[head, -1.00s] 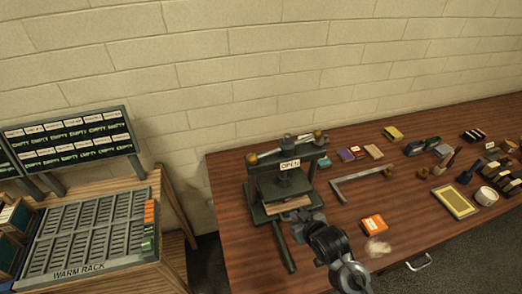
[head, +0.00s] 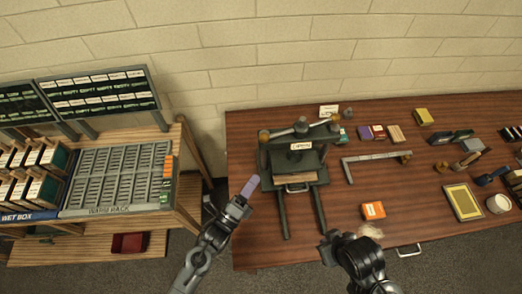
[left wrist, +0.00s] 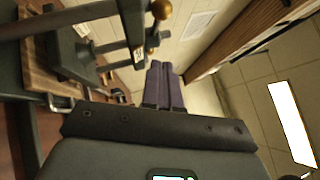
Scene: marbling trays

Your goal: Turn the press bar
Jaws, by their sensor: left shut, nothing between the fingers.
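The dark press (head: 318,178) stands at the left of the wooden table, with a small sign on its front. Its press bar (head: 282,131) runs across the top, with ball knobs at its ends. My left gripper (head: 250,187) is just left of the press, apart from it and lower than the bar. Its purple fingers (left wrist: 164,85) are together and empty in the left wrist view. A brass-coloured knob (left wrist: 161,9) shows beyond them there. My right gripper (head: 328,244) is in front of the press at the table's front edge; its fingers are unclear.
A metal square (head: 365,158) and an orange box (head: 373,211) lie right of the press. Several small tools and boxes fill the table's right side. The warm rack (head: 120,178) stands at the left, with a floor gap between it and the table.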

